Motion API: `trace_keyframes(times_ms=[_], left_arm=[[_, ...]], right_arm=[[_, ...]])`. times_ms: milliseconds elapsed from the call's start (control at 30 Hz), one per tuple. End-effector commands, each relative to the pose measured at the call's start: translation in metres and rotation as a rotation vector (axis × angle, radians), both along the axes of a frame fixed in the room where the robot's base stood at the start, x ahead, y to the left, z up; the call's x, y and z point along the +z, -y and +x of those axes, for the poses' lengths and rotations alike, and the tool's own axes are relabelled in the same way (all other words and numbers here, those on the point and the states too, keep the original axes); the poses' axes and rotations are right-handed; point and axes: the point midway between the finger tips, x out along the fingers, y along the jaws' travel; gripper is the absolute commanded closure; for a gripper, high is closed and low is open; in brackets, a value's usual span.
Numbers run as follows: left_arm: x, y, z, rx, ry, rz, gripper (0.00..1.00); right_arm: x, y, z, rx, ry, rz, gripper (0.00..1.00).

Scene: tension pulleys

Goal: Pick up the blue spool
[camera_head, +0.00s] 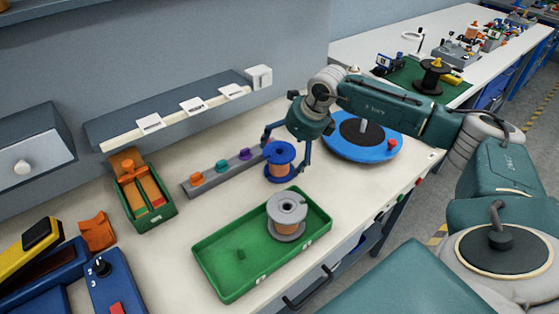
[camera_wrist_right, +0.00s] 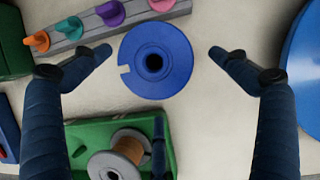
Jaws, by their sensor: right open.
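The blue spool (camera_head: 280,161) stands upright on the white table, between the grey peg strip and the green tray. In the right wrist view the blue spool (camera_wrist_right: 156,60) shows from above, with its round flange, dark centre hole and a small notch at its left edge. My right gripper (camera_head: 285,158) is open, with its fingers apart on either side of the spool. In the wrist view the right gripper (camera_wrist_right: 162,55) has one fingertip left and one right of the spool, with a gap on both sides. My left gripper is not in view.
A green tray (camera_head: 225,285) in front holds a grey-flanged spool (camera_head: 287,212). The grey peg strip (camera_head: 220,174) with coloured pegs lies close behind the spool. A blue round base (camera_head: 362,149) stands to the right. A green box with orange parts (camera_head: 139,189) is at left.

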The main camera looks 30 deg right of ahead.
Motion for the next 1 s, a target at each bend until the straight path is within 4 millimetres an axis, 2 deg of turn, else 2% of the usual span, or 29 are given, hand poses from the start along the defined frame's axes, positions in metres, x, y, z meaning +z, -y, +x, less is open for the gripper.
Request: trace_keyframes(times_ms=[200,333,633,1000], left_arm=[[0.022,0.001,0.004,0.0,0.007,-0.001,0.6],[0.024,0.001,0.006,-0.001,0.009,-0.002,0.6],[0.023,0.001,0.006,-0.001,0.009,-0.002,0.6],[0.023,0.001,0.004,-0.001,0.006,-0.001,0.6]], right_arm=[[-0.021,-0.007,0.017,0.0,-0.002,0.003,0.02],[-0.039,-0.008,0.022,0.0,-0.003,0.001,0.02],[-0.044,-0.008,0.024,0.0,0.0,0.0,0.02],[-0.046,-0.007,0.023,0.0,-0.004,-0.001,0.76]])
